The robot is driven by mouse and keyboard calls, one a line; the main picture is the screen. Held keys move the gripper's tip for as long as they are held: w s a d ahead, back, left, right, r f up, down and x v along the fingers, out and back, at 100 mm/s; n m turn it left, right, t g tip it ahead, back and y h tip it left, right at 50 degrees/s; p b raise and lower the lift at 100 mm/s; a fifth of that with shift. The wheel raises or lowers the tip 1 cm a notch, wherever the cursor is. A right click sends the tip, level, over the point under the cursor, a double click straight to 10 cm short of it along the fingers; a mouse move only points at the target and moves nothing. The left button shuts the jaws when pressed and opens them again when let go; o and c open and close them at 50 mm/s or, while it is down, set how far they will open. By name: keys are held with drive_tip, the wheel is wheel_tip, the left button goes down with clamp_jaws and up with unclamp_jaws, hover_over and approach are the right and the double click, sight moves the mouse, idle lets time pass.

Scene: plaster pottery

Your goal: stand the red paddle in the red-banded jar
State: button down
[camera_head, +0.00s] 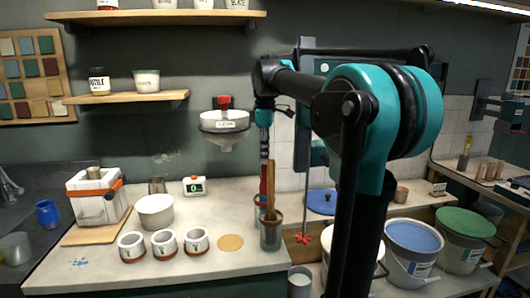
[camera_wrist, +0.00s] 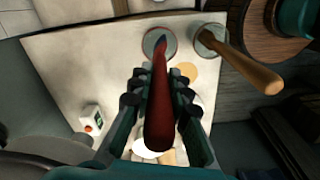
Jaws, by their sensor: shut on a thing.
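My gripper (camera_wrist: 160,88) is shut on the red paddle (camera_wrist: 160,115), which points away from the wrist camera. In the head view, the paddle (camera_head: 264,186) hangs roughly upright below my gripper (camera_head: 264,155). In the wrist view, the paddle's dark far tip overlaps the round mouth of a jar with a reddish rim, the red-banded jar (camera_wrist: 147,44). I cannot tell whether the tip is inside the mouth or above it. In the head view, that jar is mostly hidden behind a grey jar (camera_head: 271,238) holding a wooden-handled tool (camera_head: 270,188).
The grey jar and its tool stand close beside the red-banded jar, also in the wrist view (camera_wrist: 205,48). A round cork mat (camera_head: 230,242), several white cups (camera_head: 164,245) and a small display (camera_head: 194,186) are on the counter. Lidded buckets (camera_head: 413,240) stand at right.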

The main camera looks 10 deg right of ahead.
drive_tip(key=c, duration=1.4)
unclamp_jaws()
drive_tip(key=shift+o, duration=0.2)
wheel_tip(320, 180, up, 12)
drive_tip(key=shift+s, duration=0.1)
